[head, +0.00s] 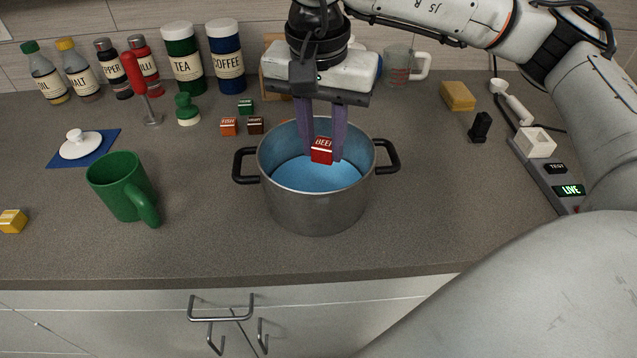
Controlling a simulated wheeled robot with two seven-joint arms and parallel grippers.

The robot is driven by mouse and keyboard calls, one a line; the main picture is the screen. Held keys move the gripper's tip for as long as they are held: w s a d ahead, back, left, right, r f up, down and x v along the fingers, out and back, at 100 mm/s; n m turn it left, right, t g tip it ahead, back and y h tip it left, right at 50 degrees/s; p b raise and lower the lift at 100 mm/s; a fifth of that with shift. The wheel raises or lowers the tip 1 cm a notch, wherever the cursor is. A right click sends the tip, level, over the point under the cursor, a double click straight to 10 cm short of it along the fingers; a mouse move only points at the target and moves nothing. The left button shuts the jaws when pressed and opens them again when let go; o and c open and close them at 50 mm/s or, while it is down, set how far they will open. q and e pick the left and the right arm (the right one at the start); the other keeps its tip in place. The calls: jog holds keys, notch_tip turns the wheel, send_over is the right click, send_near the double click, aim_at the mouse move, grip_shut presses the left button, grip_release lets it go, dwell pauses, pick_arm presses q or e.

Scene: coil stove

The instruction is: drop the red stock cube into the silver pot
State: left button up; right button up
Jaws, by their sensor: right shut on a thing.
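The silver pot (312,212) stands upright on the grey counter, with two dark side handles and a blue inside. The red stock cube (321,151), labelled BEEF, is between the purple fingers of my right gripper (322,155). The gripper comes down from above and is shut on the cube. The cube appears over the pot's opening; its exact height against the rim is hard to tell. My left gripper is not in view.
A green mug (121,188) stands left of the pot. Orange (229,126), brown (255,125) and green (246,107) cubes lie behind it. A yellow cube (12,221) is far left. Jars and bottles line the wall.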

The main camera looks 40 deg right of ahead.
jog(key=o, duration=1.1)
jog(key=shift+r, duration=0.15)
jog(key=r, duration=0.6)
jog(key=s+a+r+p, duration=0.1)
jog(key=r, duration=0.3)
jog(key=shift+a, duration=0.1)
